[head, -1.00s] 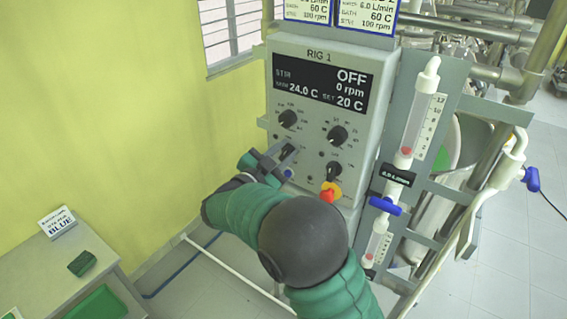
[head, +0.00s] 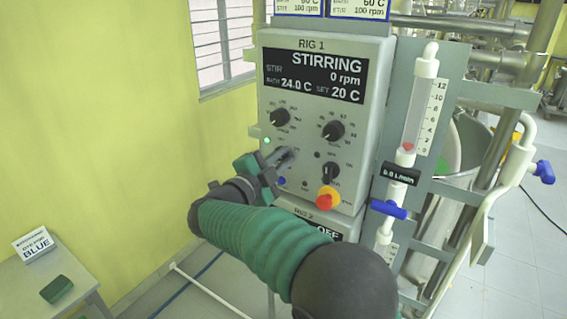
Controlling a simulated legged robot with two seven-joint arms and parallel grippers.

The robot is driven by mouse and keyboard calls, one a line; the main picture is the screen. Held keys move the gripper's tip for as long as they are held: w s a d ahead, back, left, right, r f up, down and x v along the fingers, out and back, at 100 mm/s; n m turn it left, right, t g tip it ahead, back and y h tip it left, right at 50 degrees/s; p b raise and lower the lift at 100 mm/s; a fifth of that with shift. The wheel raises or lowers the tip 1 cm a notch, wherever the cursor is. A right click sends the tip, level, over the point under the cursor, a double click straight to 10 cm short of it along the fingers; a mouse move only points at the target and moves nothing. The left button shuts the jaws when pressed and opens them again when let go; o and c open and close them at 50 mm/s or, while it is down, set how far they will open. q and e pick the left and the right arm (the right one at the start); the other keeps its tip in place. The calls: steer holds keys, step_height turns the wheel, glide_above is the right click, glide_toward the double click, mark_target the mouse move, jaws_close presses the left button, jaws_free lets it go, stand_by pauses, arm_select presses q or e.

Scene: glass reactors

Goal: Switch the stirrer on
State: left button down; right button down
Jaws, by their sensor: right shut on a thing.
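The RIG 1 control box (head: 372,110) fills the middle of the head view. Its display (head: 315,76) reads STIRRING, 0 rpm, 24.0 C and set 20 C. A small green lamp (head: 267,140) is lit on the left of the panel. The stirrer switch (head: 287,155) is at the lower left of the panel. My right gripper (head: 275,168) is shut on the switch, and its fingers partly hide it. My left gripper is not in view.
Black knobs (head: 333,131) and a red-and-yellow knob (head: 327,199) sit right of my gripper. A flow tube (head: 421,105) with a blue valve (head: 388,209) stands right of the box.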

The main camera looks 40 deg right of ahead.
steer(key=shift+w+a+f, duration=0.1)
steer(key=shift+a+f, duration=0.1)
steer(key=shift+f, duration=0.3)
steer(key=c, duration=1.4)
jaws_free()
steer(key=shift+c, duration=0.2)
steer(key=shift+o, duration=0.3)
steer(key=shift+w+r, duration=0.1)
steer(key=shift+w, duration=0.3)
steer(key=shift+s+d+r, duration=0.15)
steer(key=shift+s, duration=0.05)
steer(key=b+v, duration=0.3)
steer(key=v, duration=1.4)
